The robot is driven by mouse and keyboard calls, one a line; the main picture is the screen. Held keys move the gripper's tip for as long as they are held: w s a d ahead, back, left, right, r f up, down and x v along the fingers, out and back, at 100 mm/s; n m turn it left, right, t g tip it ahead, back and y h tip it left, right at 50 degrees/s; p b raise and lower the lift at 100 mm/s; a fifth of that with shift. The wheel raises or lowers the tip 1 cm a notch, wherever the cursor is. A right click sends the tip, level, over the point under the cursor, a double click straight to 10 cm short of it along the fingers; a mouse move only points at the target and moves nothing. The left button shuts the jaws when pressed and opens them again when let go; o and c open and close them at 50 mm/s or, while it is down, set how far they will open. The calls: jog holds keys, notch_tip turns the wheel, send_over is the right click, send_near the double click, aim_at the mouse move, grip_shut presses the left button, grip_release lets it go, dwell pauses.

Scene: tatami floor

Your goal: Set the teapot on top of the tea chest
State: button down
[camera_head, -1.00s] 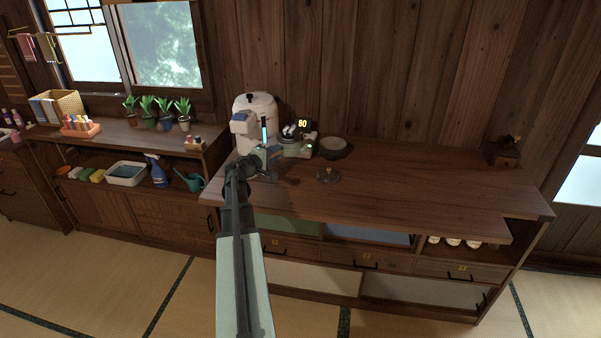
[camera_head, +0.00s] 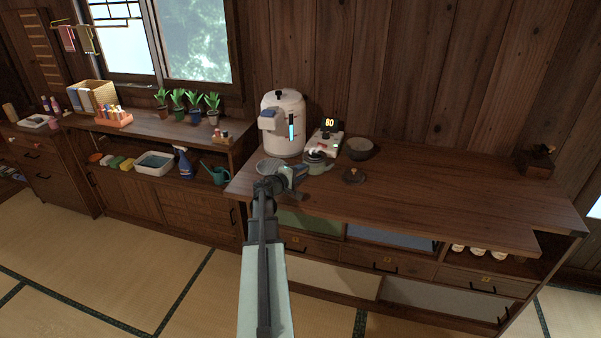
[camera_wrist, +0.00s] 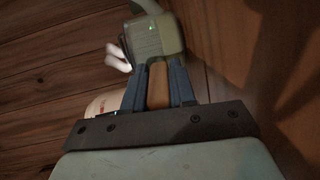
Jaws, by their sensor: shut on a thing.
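The teapot (camera_head: 317,161) is small and grey-green, in front of the appliance with the lit "80" display. My gripper (camera_head: 289,181) is shut on its brown handle (camera_wrist: 158,86), seen between the blue fingers in the wrist view, where the green pot body (camera_wrist: 156,37) is just beyond. I cannot tell how far the pot is above the counter. A small dark wooden box (camera_head: 534,164) at the counter's far right looks like the tea chest. A small dark object sits on its top, and its details are too small to make out.
A white water dispenser (camera_head: 283,120) stands behind my gripper, with a grey bowl (camera_head: 270,167) near its front. The display appliance (camera_head: 325,143), a dark bowl (camera_head: 360,149) and a small knobbed lid (camera_head: 354,176) are nearby. The counter (camera_head: 450,195) is clear between lid and box.

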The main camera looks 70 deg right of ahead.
dwell(0.3)
jog(key=c, duration=0.9)
grip_release()
jog(key=shift+f, duration=0.1)
jog(key=shift+a, duration=0.15)
jog(key=v, duration=1.1)
jog(key=shift+w+a, duration=0.2)
jog(key=shift+a, duration=0.1)
